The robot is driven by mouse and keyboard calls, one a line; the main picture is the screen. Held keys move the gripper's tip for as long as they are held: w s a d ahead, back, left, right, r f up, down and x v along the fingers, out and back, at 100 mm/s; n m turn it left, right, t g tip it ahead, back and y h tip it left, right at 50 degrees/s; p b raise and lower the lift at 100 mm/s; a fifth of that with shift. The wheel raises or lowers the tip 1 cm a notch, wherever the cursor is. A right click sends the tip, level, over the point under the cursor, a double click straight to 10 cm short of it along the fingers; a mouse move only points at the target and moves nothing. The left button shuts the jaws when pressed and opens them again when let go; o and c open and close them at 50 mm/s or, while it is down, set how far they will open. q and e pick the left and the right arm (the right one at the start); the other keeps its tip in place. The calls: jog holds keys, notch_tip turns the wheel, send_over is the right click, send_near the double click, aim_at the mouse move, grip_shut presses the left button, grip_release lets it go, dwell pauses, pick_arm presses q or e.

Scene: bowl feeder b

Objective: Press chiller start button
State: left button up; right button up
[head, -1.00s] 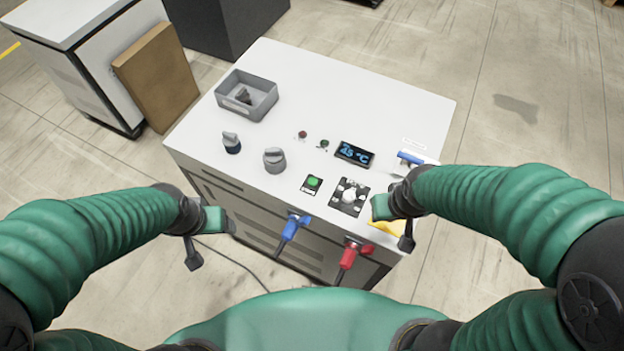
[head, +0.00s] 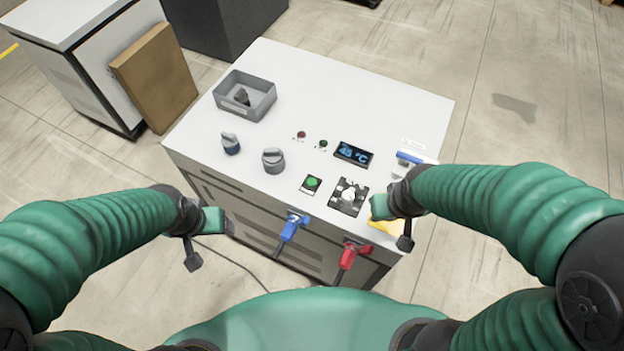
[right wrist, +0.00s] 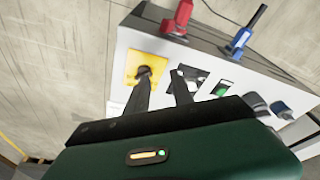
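In the head view the right gripper (head: 392,212) hangs over the cabinet's front right corner, apart from the button. A yellow plate (right wrist: 133,66) shows behind one finger. My left gripper (head: 205,235) hangs off the cabinet's left front; its fingers are not clear.
Two dark knobs (head: 274,160), a grey bin (head: 245,95) holding a dark part, a lit display (head: 354,154) and a black panel with a white knob (head: 349,195) are on the top. Blue (head: 291,228) and red (head: 349,255) handles stick out in front.

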grip_shut()
dwell(1.4)
